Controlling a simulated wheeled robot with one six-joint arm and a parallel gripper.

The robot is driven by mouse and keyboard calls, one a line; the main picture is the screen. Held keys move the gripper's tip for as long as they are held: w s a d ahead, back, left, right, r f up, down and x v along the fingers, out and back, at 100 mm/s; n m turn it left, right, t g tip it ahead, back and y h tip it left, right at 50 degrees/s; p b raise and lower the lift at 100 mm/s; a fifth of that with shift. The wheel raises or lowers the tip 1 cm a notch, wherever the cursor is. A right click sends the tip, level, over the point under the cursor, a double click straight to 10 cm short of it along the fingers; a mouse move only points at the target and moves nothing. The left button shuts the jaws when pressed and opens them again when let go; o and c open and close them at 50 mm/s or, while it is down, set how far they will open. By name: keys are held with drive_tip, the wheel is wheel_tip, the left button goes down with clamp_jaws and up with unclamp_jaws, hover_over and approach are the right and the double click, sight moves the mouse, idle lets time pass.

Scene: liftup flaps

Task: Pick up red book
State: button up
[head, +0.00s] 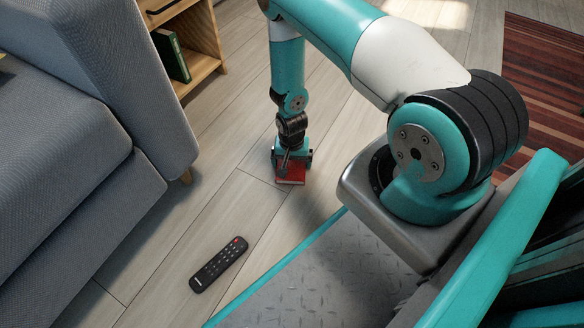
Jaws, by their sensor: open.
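The red book (291,177) lies on the wooden floor near the middle of the head view. My gripper (292,164) points straight down over it, with its fingers at or just above the book. The gripper is open, and its fingers stand toward the left and right sides of the book. The gripper covers the back part of the book. I cannot tell whether the fingers touch it.
A black remote (218,265) lies on the floor in front. A grey sofa (75,150) stands at left. A wooden shelf (203,67) with green books (172,56) is behind it. A red striped rug (545,75) lies at right. Floor around the book is clear.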

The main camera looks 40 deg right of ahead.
drive_tip(key=shift+f, duration=0.1)
drive_tip(key=shift+c, duration=0.5)
drive_tip(key=c, duration=0.6)
drive_tip(key=shift+o, duration=0.2)
